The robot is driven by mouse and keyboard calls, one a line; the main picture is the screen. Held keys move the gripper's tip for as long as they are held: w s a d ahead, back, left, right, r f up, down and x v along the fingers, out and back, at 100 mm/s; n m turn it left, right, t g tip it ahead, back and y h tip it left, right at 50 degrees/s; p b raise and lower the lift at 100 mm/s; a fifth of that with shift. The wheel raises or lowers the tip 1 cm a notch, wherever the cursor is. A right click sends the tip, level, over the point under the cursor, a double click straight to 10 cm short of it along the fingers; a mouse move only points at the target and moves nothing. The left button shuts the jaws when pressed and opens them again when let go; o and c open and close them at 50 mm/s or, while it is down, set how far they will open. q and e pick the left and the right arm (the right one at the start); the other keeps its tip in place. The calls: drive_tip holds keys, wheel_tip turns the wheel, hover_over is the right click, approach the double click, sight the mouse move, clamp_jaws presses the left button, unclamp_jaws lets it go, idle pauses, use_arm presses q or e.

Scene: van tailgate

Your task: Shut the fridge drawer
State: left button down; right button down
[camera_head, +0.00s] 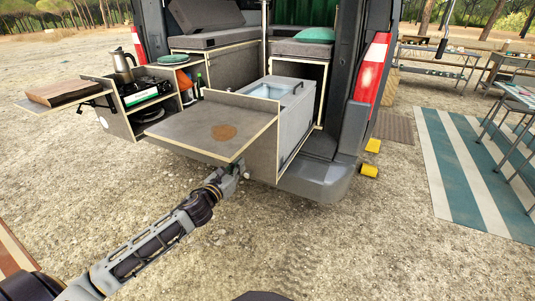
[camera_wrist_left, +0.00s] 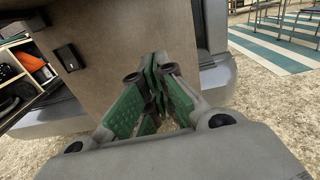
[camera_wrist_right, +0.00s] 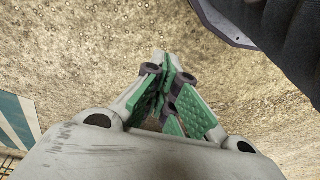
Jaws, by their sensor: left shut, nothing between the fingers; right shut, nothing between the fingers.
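The fridge drawer stands pulled out at the van's rear, with its grey front panel (camera_head: 263,155) facing me and a grey fridge box (camera_head: 296,112) behind it. In the left wrist view the front panel (camera_wrist_left: 110,55) fills the upper middle, with a small dark latch (camera_wrist_left: 69,58) at its left. My left gripper (camera_head: 238,171) is shut and empty, low in front of the panel, near the corner of the fold-out table. Whether its tips (camera_wrist_left: 154,72) touch the panel, I cannot tell. My right gripper (camera_wrist_right: 166,72) is shut and empty above bare gravel.
A fold-out table top (camera_head: 205,127) juts out just above my left gripper. The kitchen drawer (camera_head: 140,105) with a kettle (camera_head: 123,64) is pulled out at left. The grey bumper (camera_head: 320,180) and yellow blocks (camera_head: 370,157) are at right.

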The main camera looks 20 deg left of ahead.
use_arm(q)
drive_tip(key=shift+d+r, duration=0.25)
drive_tip(key=shift+r, duration=0.05)
use_arm(e)
drive_tip(key=shift+d+r, duration=0.1)
drive_tip(key=shift+r, duration=0.15)
use_arm(q)
drive_tip(key=shift+w, duration=0.2)
drive_tip(key=b, duration=0.1)
approach(262, 143)
drive_tip(key=shift+w, duration=1.05)
drive_tip(key=shift+w+d+b, duration=0.2)
drive_tip(key=shift+w+b, duration=0.3)
drive_tip(key=shift+w, duration=1.75)
drive_tip(key=shift+w+d, duration=0.1)
drive_tip(key=shift+w, duration=0.1)
use_arm(e)
drive_tip(key=r, duration=0.3)
drive_tip(key=shift+w+a+r+t, duration=0.1)
drive_tip(key=shift+a+r+t, duration=0.2)
drive_tip(key=shift+r+t, duration=0.1)
